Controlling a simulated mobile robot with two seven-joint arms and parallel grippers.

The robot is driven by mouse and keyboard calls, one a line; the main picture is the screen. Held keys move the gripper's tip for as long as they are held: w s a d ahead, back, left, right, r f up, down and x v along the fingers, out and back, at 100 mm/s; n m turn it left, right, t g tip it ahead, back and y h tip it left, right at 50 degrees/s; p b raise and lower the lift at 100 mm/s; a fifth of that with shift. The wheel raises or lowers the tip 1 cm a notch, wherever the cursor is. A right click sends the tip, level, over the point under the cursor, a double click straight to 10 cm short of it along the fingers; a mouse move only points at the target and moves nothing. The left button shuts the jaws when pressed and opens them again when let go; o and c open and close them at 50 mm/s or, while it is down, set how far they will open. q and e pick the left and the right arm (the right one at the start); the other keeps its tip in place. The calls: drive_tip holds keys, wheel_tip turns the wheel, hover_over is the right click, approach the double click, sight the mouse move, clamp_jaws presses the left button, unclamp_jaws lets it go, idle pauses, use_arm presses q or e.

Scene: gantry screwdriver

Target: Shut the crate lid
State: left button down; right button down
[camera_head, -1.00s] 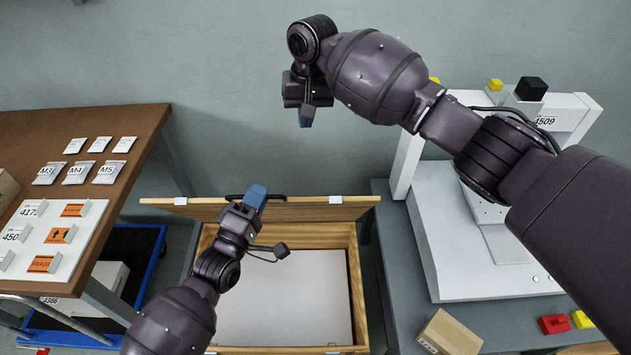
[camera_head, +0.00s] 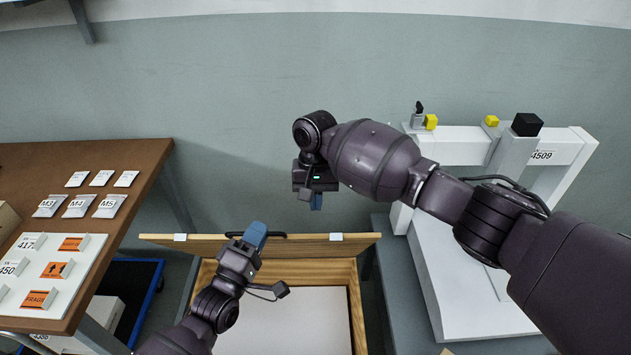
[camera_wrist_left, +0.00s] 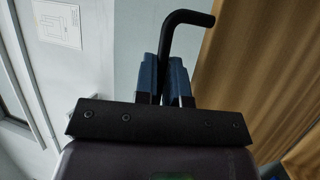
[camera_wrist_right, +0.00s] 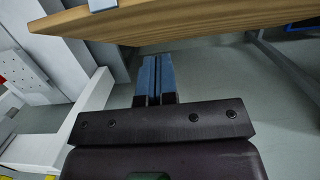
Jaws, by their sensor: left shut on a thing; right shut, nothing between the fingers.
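The wooden crate (camera_head: 355,300) stands open below me, and a pale flat surface shows inside it. Its lid (camera_head: 310,242) stands raised along the crate's far side, seen nearly edge-on. My left gripper (camera_head: 256,233) is shut on the lid's black handle (camera_head: 275,235). In the left wrist view the bent black handle (camera_wrist_left: 187,18) passes between the blue fingers (camera_wrist_left: 163,78). My right gripper (camera_head: 316,201) is shut and empty, apart from the lid, appearing above its right half. In the right wrist view its fingers (camera_wrist_right: 154,78) point toward the floor below the lid's wood (camera_wrist_right: 160,22).
A brown table (camera_head: 150,160) with labelled packets and a white board (camera_head: 60,272) stands left of the crate. A grey bench with a white gantry frame (camera_head: 450,270) stands to the right. Yellow and black blocks (camera_head: 527,124) sit on the gantry. Bare wall is behind.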

sight(317, 239)
drive_tip(key=shift+s+f, duration=0.6)
drive_tip(key=shift+s, duration=0.35)
drive_tip(key=shift+s+f, duration=0.6)
drive_tip(key=shift+s, duration=0.3)
drive_tip(key=shift+s+f, duration=0.3)
drive_tip(key=shift+s, duration=0.2)
use_arm(q)
drive_tip(key=shift+r, duration=0.15)
use_arm(e)
drive_tip(key=shift+s+f+t, duration=0.25)
drive_tip(key=shift+s+t, duration=0.05)
drive_tip(key=shift+s, duration=0.35)
use_arm(q)
drive_tip(key=shift+r, duration=0.1)
use_arm(e)
drive_tip(key=shift+s+f, duration=0.25)
drive_tip(key=shift+s, duration=0.05)
use_arm(q)
drive_tip(key=shift+w, duration=0.1)
drive_tip(key=c, duration=1.3)
unclamp_jaws()
drive_tip(key=shift+c, duration=0.2)
drive_tip(key=shift+o, duration=0.6)
use_arm(e)
drive_tip(key=shift+w+d, duration=0.1)
